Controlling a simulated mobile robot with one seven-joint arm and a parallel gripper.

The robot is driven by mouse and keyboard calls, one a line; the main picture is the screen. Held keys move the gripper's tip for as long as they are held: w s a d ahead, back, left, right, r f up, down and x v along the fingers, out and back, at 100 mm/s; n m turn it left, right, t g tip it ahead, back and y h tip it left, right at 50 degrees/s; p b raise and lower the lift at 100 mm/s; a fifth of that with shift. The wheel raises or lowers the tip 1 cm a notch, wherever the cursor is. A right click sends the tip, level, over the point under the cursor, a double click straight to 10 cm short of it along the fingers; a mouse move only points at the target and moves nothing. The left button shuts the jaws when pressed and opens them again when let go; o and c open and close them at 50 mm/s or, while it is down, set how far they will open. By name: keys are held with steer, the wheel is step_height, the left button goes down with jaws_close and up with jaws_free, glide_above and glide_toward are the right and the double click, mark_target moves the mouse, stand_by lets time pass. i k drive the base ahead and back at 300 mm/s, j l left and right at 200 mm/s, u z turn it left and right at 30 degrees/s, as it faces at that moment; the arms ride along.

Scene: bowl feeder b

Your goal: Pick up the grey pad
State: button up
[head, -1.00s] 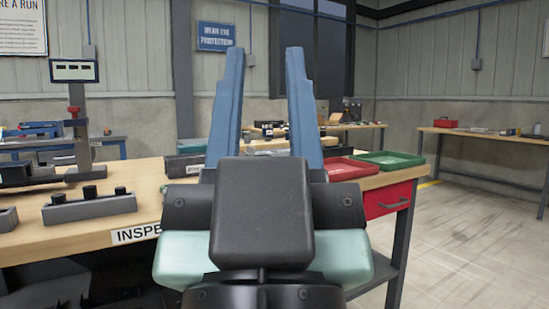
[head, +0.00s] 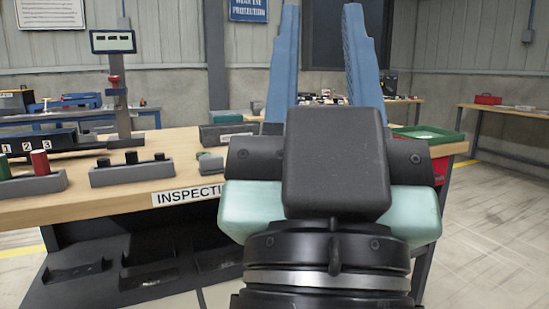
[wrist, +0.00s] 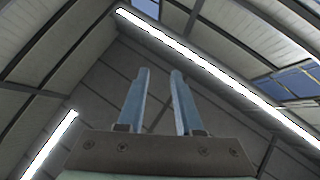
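My gripper (head: 321,10) stands upright in the middle right of the head view, its two blue fingers apart with nothing between them. The wrist view shows the same open fingers (wrist: 160,75) pointing at the ceiling. I cannot clearly pick out a grey pad. A small grey-green piece (head: 209,162) lies on the inspection bench (head: 140,203), left of my gripper, and I cannot tell if it is the pad. My gripper and wrist hide part of the bench top behind them.
A grey block with dark pegs (head: 132,172), a holder with a red cylinder (head: 40,163) and a gauge stand with a display (head: 113,41) are on the bench. A dark grey box (head: 228,133) stands toward the back. A green tray (head: 430,134) is at right. Floor at right is clear.

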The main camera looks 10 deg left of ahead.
mark_target(208, 164)
steer(key=i+u, duration=0.2)
steer(key=u, duration=0.25)
steer(key=i+l+u, duration=0.15)
steer(key=u, duration=0.3)
steer(key=i+l+u, duration=0.2)
steer(key=u, duration=0.3)
